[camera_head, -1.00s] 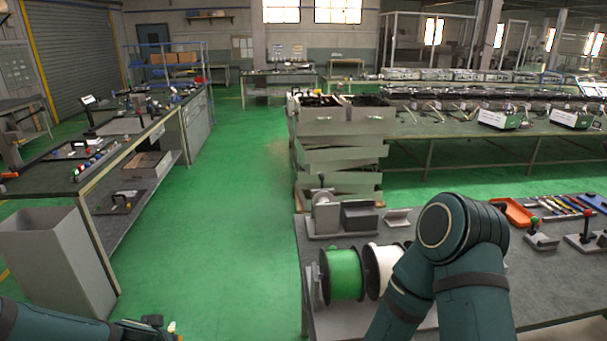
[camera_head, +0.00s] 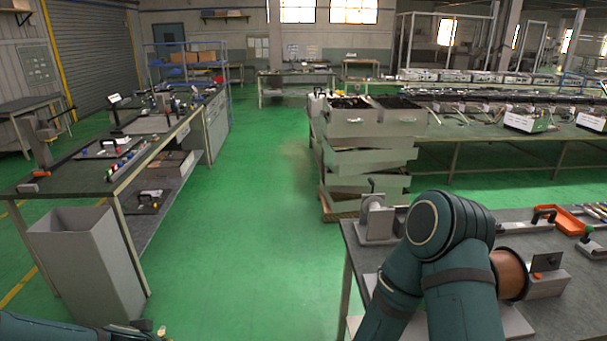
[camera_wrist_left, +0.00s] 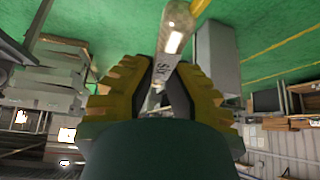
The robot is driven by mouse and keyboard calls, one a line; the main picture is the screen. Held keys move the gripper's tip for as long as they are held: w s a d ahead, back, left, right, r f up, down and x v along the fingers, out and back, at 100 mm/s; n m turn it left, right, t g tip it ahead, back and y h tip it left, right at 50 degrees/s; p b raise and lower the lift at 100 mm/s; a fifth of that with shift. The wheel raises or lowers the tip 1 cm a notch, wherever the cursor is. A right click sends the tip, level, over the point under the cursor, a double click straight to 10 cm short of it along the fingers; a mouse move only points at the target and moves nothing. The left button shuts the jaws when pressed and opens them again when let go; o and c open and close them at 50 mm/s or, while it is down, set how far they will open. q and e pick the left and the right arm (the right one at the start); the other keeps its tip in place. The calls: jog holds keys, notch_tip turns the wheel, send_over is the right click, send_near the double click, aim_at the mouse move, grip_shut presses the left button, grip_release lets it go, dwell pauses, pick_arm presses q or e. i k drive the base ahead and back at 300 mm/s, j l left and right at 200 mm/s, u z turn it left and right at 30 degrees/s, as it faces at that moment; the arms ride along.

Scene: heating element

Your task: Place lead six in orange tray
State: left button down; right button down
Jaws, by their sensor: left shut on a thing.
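My left gripper (camera_wrist_left: 160,78) is shut on lead six (camera_wrist_left: 178,38), a pale, glossy tube with "SIX" lettering. The lead sticks out beyond the yellow fingers toward the top of the left wrist view. In the head view only part of my left gripper (camera_head: 148,329) shows at the bottom edge, and the lead is hard to make out there. An orange tray (camera_head: 559,218) lies on the right-hand table, far from my left gripper. My right arm crosses the front of that table, and its gripper cannot be seen.
The right-hand table (camera_head: 480,221) holds a grey fixture (camera_head: 376,217) and a copper-coloured spool (camera_head: 509,273). A stack of grey drawers (camera_head: 366,155) stands behind it. A grey bin (camera_head: 85,250) stands by the left workbench (camera_head: 85,180). The green floor between is clear.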

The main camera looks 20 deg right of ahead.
aim_at(560, 221)
jog(key=i+j+u, duration=0.15)
jog(key=i+j, duration=0.45)
jog(key=i+u, duration=0.25)
jog(key=i, duration=0.85)
jog(key=i+l+u, duration=0.3)
jog(key=i+l, duration=0.6)
jog(key=i, duration=0.15)
jog(key=i+l+u, duration=0.25)
jog(key=i+l, duration=0.75)
jog(key=l, duration=0.2)
jog(key=i+l, duration=0.15)
jog(key=l, duration=0.25)
jog(key=i+l+u, duration=0.15)
jog(key=l, duration=0.2)
jog(key=l+u, duration=0.25)
jog(key=l, duration=1.4)
